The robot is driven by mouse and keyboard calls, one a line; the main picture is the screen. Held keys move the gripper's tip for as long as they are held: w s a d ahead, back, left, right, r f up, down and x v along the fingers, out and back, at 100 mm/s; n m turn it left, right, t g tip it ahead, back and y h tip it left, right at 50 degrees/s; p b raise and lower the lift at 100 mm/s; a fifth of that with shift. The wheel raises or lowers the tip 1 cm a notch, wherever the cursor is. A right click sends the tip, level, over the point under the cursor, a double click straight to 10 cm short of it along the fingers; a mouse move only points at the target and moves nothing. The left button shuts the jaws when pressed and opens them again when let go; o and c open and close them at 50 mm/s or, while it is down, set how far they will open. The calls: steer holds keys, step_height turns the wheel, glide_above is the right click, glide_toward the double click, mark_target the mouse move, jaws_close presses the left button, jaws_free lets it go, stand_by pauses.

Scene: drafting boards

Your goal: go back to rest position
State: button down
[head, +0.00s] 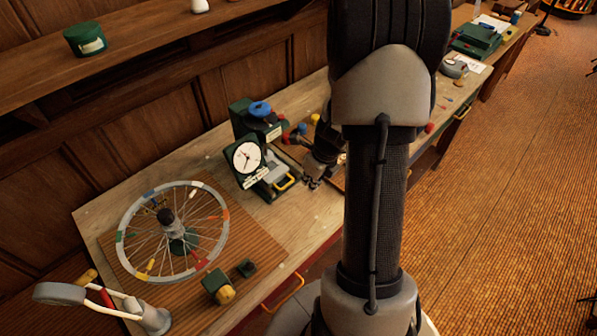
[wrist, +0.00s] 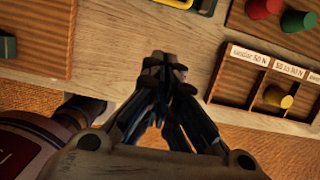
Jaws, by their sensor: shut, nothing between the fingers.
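My gripper (head: 312,182) is above the workbench, partly hidden behind my own arm in the head view. In the wrist view its fingers (wrist: 165,66) meet at the tips and hold nothing. Below and to the right of them in that view is a wooden tray (wrist: 236,88) with labelled compartments. A yellow knob (wrist: 278,97) lies in one compartment. A red knob (wrist: 262,8) and a green knob (wrist: 296,20) stand on a board at the upper right.
A spoked wheel (head: 122,232) with coloured tags stands on a ribbed mat at the bench's left. A green dial device (head: 247,157) stands left of my gripper. A green canister (head: 85,39) sits on the shelf. The carpet at right is open.

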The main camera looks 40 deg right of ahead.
steer(key=shift+w, duration=0.1)
steer(key=a+r+n+b, duration=0.3)
steer(key=a+r+n, duration=1.1)
steer(key=a+n, duration=0.1)
steer(key=s+a+r+n+b, duration=0.1)
steer(key=s+a+r+n, duration=0.2)
steer(key=s+n, duration=0.4)
steer(key=s+a+r+n+t+b, duration=0.1)
steer(key=s+a+r+n, duration=0.2)
steer(key=n, duration=0.9)
steer(key=s+a, duration=0.3)
steer(key=s, duration=0.2)
steer(key=shift+a+n+t, duration=0.2)
steer(key=shift+n+t, duration=0.1)
steer(key=shift+n, duration=0.1)
